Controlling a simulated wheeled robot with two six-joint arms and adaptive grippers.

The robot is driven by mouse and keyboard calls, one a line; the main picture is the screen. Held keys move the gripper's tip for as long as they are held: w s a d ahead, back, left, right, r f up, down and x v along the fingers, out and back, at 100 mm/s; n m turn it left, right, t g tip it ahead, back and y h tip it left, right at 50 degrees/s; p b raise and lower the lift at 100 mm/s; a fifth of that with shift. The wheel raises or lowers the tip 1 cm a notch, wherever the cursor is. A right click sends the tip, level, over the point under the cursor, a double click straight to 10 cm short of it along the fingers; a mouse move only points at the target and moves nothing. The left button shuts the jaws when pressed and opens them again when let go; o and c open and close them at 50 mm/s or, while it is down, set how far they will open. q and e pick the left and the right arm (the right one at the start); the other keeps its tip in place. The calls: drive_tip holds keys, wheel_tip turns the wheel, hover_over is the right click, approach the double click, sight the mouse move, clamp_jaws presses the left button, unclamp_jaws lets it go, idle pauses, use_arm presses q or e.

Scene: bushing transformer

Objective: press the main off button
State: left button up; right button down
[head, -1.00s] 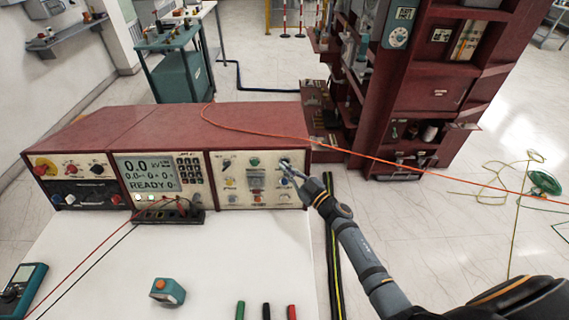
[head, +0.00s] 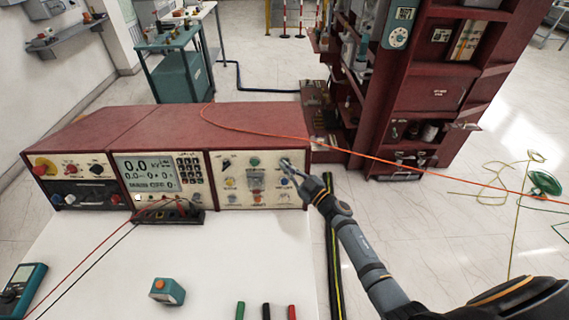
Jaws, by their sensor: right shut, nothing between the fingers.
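The red test console has a cream right-hand panel (head: 236,196) with several small knobs and buttons, including a green button (head: 254,162) at top middle and an orange one (head: 257,197) below. I cannot read the labels, so I cannot tell which is the main off button. My right gripper (head: 289,167) is shut and empty. Its fingertips are at the panel's upper right, over or just in front of a control there, which they partly hide. I cannot tell whether they touch it. My left gripper is not in view.
The console's display (head: 147,173) shows 0.0 kV. Red and black leads cross the white table to a dark terminal block (head: 168,215). A teal box with an orange button (head: 167,291) stands on the table. An orange cable (head: 380,160) runs past a red cabinet (head: 425,90).

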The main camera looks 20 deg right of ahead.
drive_tip(key=shift+s+a+r+p, duration=0.1)
drive_tip(key=shift+s+a+p, duration=0.05)
drive_tip(key=shift+s+p, duration=0.25)
drive_tip(key=shift+s+a+r+p, duration=0.1)
drive_tip(key=shift+s+p, duration=0.2)
drive_tip(key=shift+s, duration=0.1)
drive_tip(key=shift+s+a+r+p, duration=0.25)
drive_tip(key=shift+s+p, duration=0.3)
drive_tip(key=shift+s, duration=0.25)
drive_tip(key=shift+s+a+r+p, duration=0.1)
drive_tip(key=shift+s+a+p, duration=0.1)
drive_tip(key=shift+s+p, duration=0.45)
drive_tip(key=shift+s+a+r+p, duration=0.25)
drive_tip(key=shift+s+p, duration=0.2)
drive_tip(key=shift+s, duration=0.45)
idle(1.5)
